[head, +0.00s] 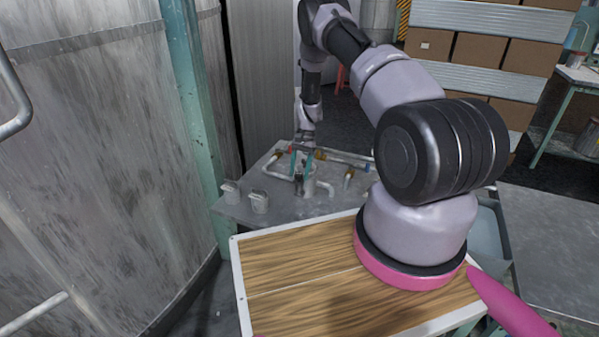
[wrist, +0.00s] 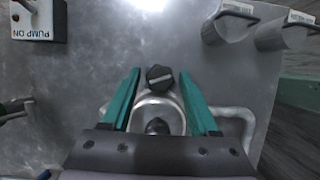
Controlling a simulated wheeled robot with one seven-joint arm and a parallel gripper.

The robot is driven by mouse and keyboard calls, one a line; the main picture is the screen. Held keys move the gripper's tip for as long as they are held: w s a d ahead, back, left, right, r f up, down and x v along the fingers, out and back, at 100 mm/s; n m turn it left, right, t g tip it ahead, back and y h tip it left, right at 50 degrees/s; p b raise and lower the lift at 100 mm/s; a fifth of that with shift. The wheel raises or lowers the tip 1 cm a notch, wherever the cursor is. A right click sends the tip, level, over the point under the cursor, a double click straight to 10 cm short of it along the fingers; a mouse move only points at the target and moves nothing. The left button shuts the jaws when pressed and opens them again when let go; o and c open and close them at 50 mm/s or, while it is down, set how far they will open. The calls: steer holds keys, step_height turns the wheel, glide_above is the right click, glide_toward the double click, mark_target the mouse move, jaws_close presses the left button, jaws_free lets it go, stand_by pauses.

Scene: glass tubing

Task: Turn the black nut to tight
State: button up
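The black nut (wrist: 160,77) is a dark knob with a pale line across its top in the wrist view. It sits at the edge of a round metal fitting (wrist: 146,104) with a dark centre. My gripper (wrist: 159,76) has two teal fingers, one on each side of the nut, with a visible gap on both sides. It is open and holds nothing. In the head view my gripper (head: 301,158) points down over the metal table (head: 220,210), above a small dark part among the pipes. The nut is too small there to make out clearly.
Two labelled metal canisters with handles (head: 230,192) (head: 259,201) stand at the table's left. Bent pale pipes (head: 325,187) with brass-coloured joints lie around the fitting. A box marked "PUMP ON" (wrist: 38,20) is at the wrist view's upper left. A wooden top (head: 310,285) is in front.

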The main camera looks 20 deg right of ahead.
jaws_close()
steer(key=shift+d+m+y, duration=0.1)
steer(key=shift+m+y, duration=0.2)
steer(key=shift+m, duration=0.8)
steer(key=shift+m+t+y, duration=0.3)
steer(key=shift+m+t, duration=0.3)
steer(key=shift+m, duration=0.6)
steer(key=shift+o, duration=1.9)
jaws_free()
